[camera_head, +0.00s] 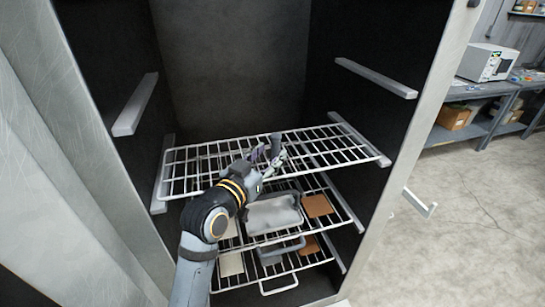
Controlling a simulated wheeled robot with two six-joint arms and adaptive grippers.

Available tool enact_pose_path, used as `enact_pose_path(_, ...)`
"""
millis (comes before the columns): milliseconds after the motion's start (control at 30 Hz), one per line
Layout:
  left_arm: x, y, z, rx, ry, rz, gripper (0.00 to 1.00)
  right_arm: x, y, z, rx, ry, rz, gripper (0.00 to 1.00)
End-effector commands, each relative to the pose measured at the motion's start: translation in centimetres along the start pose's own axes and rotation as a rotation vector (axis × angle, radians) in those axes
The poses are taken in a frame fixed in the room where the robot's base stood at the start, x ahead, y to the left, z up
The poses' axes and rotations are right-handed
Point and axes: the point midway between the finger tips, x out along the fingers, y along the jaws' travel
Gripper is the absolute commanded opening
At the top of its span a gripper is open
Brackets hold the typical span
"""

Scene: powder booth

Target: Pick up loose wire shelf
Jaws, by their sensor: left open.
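The wire shelf (330,150) is a white wire grid at mid-height inside the open dark cabinet. It spans between the two side walls, close to the side rails; I cannot tell whether it rests fully on both. My left gripper (270,150) is open, over the middle of this shelf as seen from above. Its fingers overlap the shelf wires in the picture, and I cannot tell whether they touch. My left forearm and wrist hide part of the shelf's front edge. My right gripper is out of view.
Lower wire shelves hold a grey metal tray (272,214), brown plates (317,206) and pale plates (231,264). Empty rails (136,104) sit higher on the side walls. The upper cabinet is clear. Outside right are open floor and a workbench (480,92) with a white appliance (487,62).

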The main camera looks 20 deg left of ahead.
Motion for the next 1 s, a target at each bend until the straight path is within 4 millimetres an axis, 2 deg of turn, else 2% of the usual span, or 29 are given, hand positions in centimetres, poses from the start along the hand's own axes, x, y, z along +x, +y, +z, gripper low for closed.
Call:
enact_pose_path(33, 0.0, 0.0, -0.1, 0.0, 0.0, 0.0, 0.47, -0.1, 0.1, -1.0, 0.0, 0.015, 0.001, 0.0)
enact_pose_path(133, 0.9, -0.1, -0.4, 0.0, 0.0, 0.0, 0.47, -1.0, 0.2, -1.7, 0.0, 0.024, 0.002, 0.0)
enact_pose_path(267, 3.3, -0.5, -0.3, 0.0, -0.002, -0.001, 0.47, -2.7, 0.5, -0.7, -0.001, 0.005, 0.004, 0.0)
enact_pose_path(400, 4.9, -0.5, 0.0, -0.001, 0.001, 0.0, 0.47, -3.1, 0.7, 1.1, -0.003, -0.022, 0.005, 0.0)
enact_pose_path(667, 5.2, -0.5, 0.3, 0.0, 0.001, -0.001, 0.45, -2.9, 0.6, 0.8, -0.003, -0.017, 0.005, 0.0)
enact_pose_path(1000, 5.2, -0.5, 0.3, 0.0, 0.001, -0.001, 0.0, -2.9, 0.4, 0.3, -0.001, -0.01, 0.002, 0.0)
